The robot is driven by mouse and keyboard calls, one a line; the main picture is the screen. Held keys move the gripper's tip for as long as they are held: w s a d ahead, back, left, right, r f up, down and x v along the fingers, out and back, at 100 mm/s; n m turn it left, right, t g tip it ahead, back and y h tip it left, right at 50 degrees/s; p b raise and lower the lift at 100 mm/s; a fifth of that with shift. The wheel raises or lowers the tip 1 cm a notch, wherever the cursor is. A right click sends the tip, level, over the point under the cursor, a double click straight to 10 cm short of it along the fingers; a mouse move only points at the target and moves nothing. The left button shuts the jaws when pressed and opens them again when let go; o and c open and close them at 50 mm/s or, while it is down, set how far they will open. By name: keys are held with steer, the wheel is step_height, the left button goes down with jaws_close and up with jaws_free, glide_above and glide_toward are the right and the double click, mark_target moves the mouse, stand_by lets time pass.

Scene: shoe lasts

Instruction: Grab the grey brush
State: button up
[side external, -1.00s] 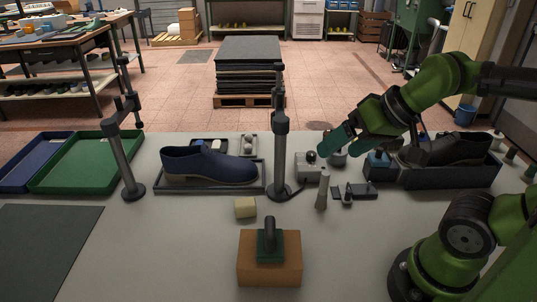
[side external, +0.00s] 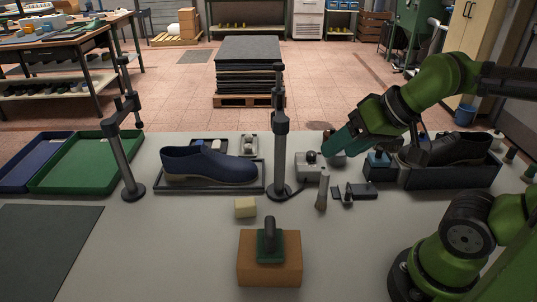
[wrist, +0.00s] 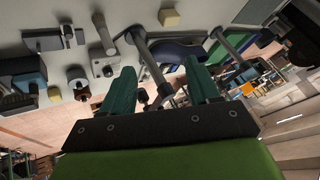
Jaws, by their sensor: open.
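No thing is plainly a grey brush. A dark grey flat piece (side external: 362,190) lies on the bench with a small upright part beside it, and it may be the brush. In the wrist view that grey piece (wrist: 42,40) is at the upper left. My gripper (side external: 328,149) is open, with teal fingers, above the bench behind a grey box with a dark knob (side external: 308,168). In the wrist view my gripper's fingers (wrist: 158,76) are apart with nothing held between them. My gripper hides part of a round grey thing behind the box.
A dark post (side external: 281,155) rises beside the blue shoe (side external: 210,166). A dark tray (side external: 430,177) with a shoe is at right. The bench front is mostly clear.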

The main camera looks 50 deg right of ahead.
steer(key=n+g+h, duration=0.2)
steer(key=n+g, duration=0.5)
glide_above(323, 188)
steer(key=d, duration=0.1)
step_height(323, 188, down, 4)
steer(key=f, duration=1.7)
steer(key=shift+w, duration=0.3)
steer(key=shift+c, duration=0.5)
jaws_close()
